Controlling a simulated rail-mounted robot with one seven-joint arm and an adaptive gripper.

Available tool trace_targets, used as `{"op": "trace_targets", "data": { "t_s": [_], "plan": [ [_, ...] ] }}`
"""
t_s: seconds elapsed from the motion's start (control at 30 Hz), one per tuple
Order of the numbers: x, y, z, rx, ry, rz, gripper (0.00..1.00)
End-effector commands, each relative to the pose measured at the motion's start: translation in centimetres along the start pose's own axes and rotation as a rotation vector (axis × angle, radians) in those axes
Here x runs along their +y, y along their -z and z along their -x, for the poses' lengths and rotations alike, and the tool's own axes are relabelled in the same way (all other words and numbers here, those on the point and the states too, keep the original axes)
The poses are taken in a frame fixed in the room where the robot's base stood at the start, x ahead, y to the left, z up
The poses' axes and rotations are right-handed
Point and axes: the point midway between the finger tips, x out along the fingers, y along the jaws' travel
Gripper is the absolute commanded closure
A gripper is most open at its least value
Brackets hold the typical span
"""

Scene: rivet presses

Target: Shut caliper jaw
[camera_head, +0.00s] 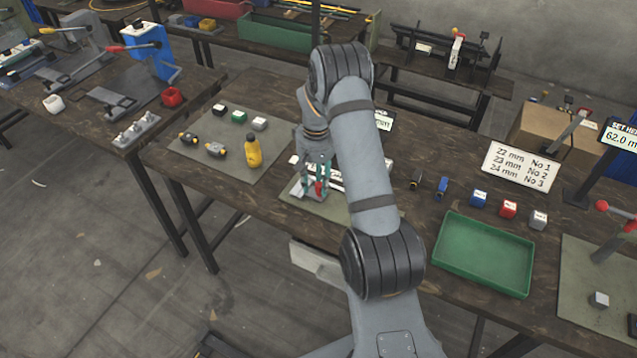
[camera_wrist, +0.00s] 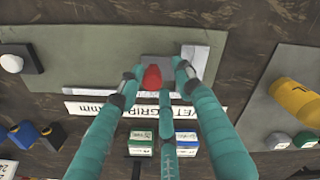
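The caliper stands on a green-grey mat (camera_head: 215,160) in the middle of the bench, partly hidden by my arm in the head view. Its red jaw piece (camera_head: 319,188) shows among my fingers, above a pale base plate (camera_head: 303,190). My gripper (camera_head: 316,176) is low over it, pointing down. In the wrist view, the red piece (camera_wrist: 152,77) sits between the spread teal fingertips of my gripper (camera_wrist: 155,72), with a visible gap at the sides. A grey block (camera_wrist: 158,62) and a white plate (camera_wrist: 195,58) lie just beyond. Whether a finger touches the red piece is unclear.
A yellow bottle (camera_head: 253,152) and several small blocks stand left of my gripper. A sign (camera_wrist: 90,108) lies close to the fingers in the wrist view. A green tray (camera_head: 484,254) and a row of small blocks are to the right, below a number board (camera_head: 519,166).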

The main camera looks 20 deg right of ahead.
Motion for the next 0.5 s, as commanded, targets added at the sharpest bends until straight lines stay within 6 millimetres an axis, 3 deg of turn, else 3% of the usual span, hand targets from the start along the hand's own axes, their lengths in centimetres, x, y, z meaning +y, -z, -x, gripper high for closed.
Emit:
{"op": "trace_targets", "data": {
  "t_s": [0.33, 0.5],
  "plan": [
    [0.2, -0.2, 0.0, -0.004, 0.000, -0.003, 0.61],
    [0.1, -0.1, 1.7, -0.002, 0.000, -0.004, 0.61]
  ]
}}
